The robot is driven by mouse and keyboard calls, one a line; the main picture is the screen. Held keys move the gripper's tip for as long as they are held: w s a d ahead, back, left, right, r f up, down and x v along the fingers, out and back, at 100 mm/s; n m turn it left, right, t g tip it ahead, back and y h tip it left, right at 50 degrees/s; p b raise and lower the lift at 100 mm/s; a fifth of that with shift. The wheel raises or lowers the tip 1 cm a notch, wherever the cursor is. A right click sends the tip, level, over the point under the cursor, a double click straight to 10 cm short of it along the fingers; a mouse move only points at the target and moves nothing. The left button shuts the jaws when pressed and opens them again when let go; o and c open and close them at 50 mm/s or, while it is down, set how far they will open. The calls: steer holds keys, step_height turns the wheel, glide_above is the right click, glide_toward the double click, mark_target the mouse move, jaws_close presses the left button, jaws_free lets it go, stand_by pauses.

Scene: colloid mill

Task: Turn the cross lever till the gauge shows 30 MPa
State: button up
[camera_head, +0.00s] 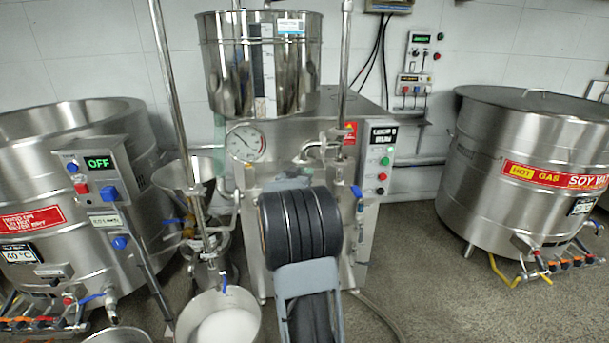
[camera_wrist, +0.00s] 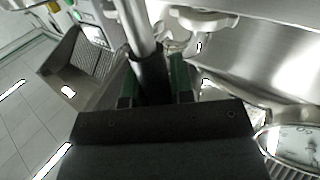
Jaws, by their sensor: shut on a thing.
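The machine's steel body stands in the middle of the head view, with the round white pressure gauge (camera_head: 245,143) on its upper front. The gauge's dark needle seems to point up and left; its numbers are too small to read. Part of the gauge also shows at the lower right of the wrist view (camera_wrist: 296,142). The cross lever (camera_head: 323,148) sits right of the gauge, partly behind my arm. In the wrist view, my gripper (camera_wrist: 155,88) is shut on the dark grip of a metal rod of the cross lever (camera_wrist: 150,70), green pads at both sides.
A control panel (camera_head: 379,163) with buttons is right of the lever. A steel hopper (camera_head: 222,75) is above. Steel vats stand left (camera_head: 75,140) and right (camera_head: 535,140). A funnel pipe and a pot (camera_head: 255,305) stand at the front left. Floor is open at the right.

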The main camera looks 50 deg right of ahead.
jaws_close()
steer(key=shift+s+d+r+p, duration=0.15)
steer(key=shift+p, duration=0.2)
steer(key=s+d+m+y+p, duration=0.1)
steer(key=s+d+f+m+y+p, duration=0.1)
steer(key=m+p, duration=0.1)
steer(key=shift+s+d, duration=0.15)
steer(key=shift+d, duration=0.25)
steer(key=o, duration=0.9)
jaws_free()
steer(key=shift+c, duration=0.2)
steer(key=p+v, duration=0.2)
steer(key=v, duration=1.2)
steer(key=shift+r, duration=0.2)
